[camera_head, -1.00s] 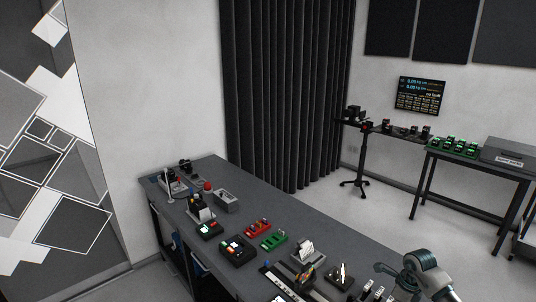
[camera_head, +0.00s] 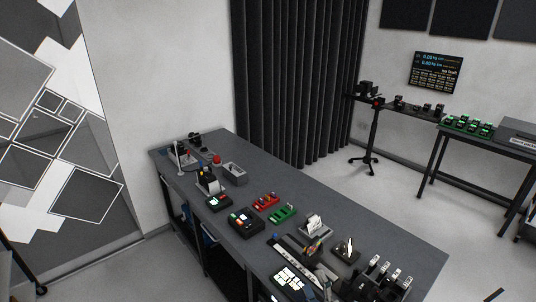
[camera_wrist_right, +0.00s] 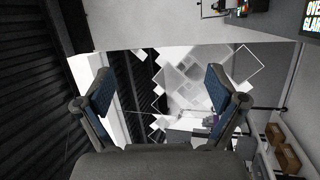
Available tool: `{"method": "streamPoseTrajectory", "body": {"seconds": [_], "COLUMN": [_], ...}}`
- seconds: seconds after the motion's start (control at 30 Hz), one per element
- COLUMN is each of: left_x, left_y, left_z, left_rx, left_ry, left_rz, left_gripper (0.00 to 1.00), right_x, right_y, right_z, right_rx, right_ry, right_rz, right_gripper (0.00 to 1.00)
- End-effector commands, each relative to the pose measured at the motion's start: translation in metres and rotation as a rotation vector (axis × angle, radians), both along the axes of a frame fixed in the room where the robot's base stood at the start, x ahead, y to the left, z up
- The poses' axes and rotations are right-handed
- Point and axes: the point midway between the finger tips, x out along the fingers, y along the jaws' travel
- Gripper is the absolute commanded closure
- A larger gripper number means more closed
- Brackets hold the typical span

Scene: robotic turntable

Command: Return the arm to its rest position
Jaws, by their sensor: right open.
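My right gripper (camera_wrist_right: 164,92) shows in the right wrist view, with its two dark, blue-padded fingers spread wide apart. Nothing is between the fingers, and they touch nothing that I can see. I cannot clearly make out my right arm or gripper in the head view. My left arm and gripper are not in view.
A long grey workbench (camera_head: 335,207) holds a red tray (camera_head: 265,201), a green tray (camera_head: 282,213), a grey bin (camera_head: 235,174) and other small items. A dark curtain (camera_head: 300,80) hangs behind. Open floor lies right of the bench, before another table (camera_head: 483,146).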

Motion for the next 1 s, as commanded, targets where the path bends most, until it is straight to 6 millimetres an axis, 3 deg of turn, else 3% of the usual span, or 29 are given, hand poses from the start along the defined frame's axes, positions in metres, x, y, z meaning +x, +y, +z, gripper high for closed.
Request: {"method": "streamPoseTrajectory", "body": {"seconds": [0.13, 0.2, 0.33, 0.53, 0.8, 1.0], "left_x": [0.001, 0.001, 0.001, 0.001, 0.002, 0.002], "left_y": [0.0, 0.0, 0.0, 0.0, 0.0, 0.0], "left_z": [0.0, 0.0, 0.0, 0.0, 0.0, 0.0], "left_rx": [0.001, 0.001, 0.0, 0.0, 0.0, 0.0], "left_ry": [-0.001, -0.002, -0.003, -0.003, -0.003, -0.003], "left_rz": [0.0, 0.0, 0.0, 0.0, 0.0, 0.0], "left_gripper": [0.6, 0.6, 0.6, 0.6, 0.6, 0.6], "right_x": [-0.044, -0.078, -0.143, -0.223, -0.313, -0.304], "right_y": [-0.061, -0.079, -0.091, -0.09, -0.079, -0.077], "right_z": [-0.086, -0.128, -0.184, -0.226, -0.246, -0.305], "right_rx": [0.427, 0.571, 0.736, 0.857, 0.936, 0.922], "right_ry": [0.454, 0.661, 0.96, 1.265, 1.577, 1.605], "right_rz": [-0.321, -0.449, -0.622, -0.783, -0.933, -0.952], "right_gripper": [0.05, 0.05, 0.05, 0.05, 0.05, 0.05]}}
